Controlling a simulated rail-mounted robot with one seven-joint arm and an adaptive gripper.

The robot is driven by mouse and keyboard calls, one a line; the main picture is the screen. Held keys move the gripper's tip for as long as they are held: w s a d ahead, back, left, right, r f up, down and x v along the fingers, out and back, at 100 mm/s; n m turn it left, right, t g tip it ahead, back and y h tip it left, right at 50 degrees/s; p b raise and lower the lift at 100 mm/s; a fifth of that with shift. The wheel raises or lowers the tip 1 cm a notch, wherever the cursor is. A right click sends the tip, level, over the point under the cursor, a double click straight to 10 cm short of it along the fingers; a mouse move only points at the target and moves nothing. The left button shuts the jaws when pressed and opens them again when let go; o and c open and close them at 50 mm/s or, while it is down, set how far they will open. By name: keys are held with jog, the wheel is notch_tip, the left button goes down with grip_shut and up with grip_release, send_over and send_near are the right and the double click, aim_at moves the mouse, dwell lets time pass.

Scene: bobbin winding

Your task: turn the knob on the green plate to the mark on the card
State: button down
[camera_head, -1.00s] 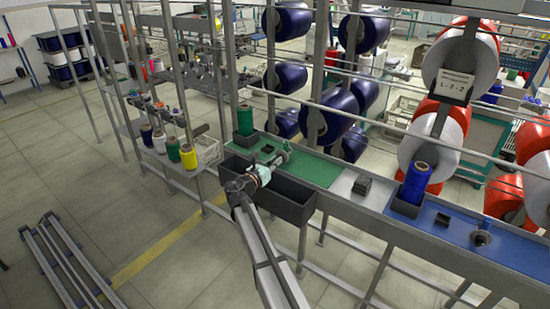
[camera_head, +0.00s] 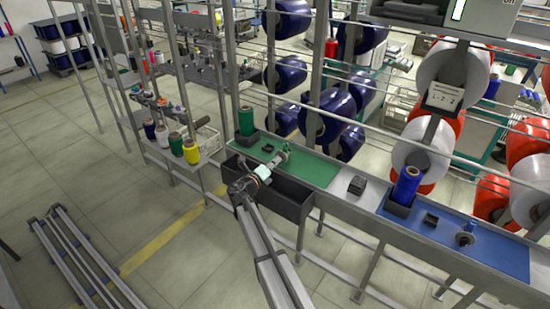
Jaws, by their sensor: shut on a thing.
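The green plate (camera_head: 312,171) lies on the long bench, left of its middle. My gripper (camera_head: 281,156) reaches over the plate from the front and is shut on the knob, at the small green part (camera_head: 287,146) by its fingertips. The gripper covers most of the knob, so its pointer and angle cannot be told. A white card (camera_head: 444,96) with small dark marks hangs on the machine at the upper right; its marks are too small to read.
A green bobbin (camera_head: 246,121) stands at the plate's left end, beside a small dark block (camera_head: 267,147). A dark bin (camera_head: 293,205) hangs in front. To the right are another dark block (camera_head: 357,185), a blue bobbin (camera_head: 407,184) and a blue plate (camera_head: 490,248).

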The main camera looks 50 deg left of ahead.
jog(key=shift+n+p, duration=1.15)
jog(key=shift+n, duration=1.75)
jog(key=c, duration=1.2)
grip_release()
jog(key=shift+c, duration=0.2)
jog(key=v, duration=1.2)
